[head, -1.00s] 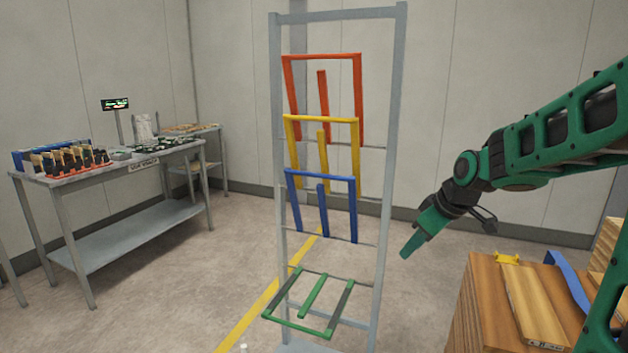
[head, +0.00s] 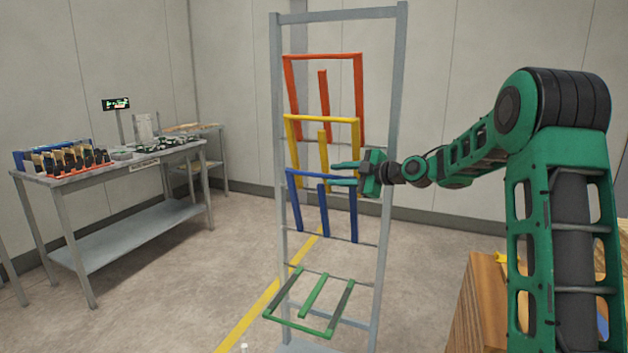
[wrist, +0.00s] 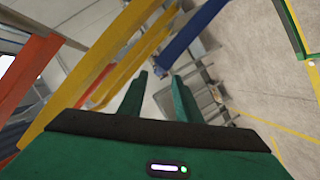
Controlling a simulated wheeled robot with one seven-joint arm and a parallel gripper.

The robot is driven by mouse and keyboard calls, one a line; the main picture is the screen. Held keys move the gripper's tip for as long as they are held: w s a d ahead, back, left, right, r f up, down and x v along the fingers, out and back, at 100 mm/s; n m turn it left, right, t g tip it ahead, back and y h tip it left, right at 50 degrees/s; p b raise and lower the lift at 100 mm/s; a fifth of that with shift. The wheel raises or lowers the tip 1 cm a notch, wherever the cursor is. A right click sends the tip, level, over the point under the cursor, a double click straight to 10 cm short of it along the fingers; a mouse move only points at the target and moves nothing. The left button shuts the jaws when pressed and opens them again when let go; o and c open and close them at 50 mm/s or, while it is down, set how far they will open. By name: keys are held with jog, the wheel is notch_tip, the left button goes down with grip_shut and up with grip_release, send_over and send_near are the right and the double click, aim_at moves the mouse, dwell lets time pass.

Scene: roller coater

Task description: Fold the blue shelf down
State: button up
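The blue shelf (head: 353,213) is a blue frame folded up, standing nearly upright on the grey rack (head: 387,150). Its top bar is level with my gripper. My gripper (head: 338,173) is open, with its two green fingers pointing left across the right part of the blue top bar in the head view. In the wrist view, the blue bar (wrist: 190,32) lies ahead and above the right fingertip, and the gap between the fingers (wrist: 160,95) looks empty. I cannot tell whether a finger touches the bar.
The yellow shelf (head: 355,150) and red shelf (head: 358,95) are folded up above. The green shelf (head: 300,328) lies folded down below. A workbench (head: 110,165) stands left, and a wooden crate (head: 470,310) stands at the right.

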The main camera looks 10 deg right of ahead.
aim_at(325, 175)
jog(key=x, duration=0.8)
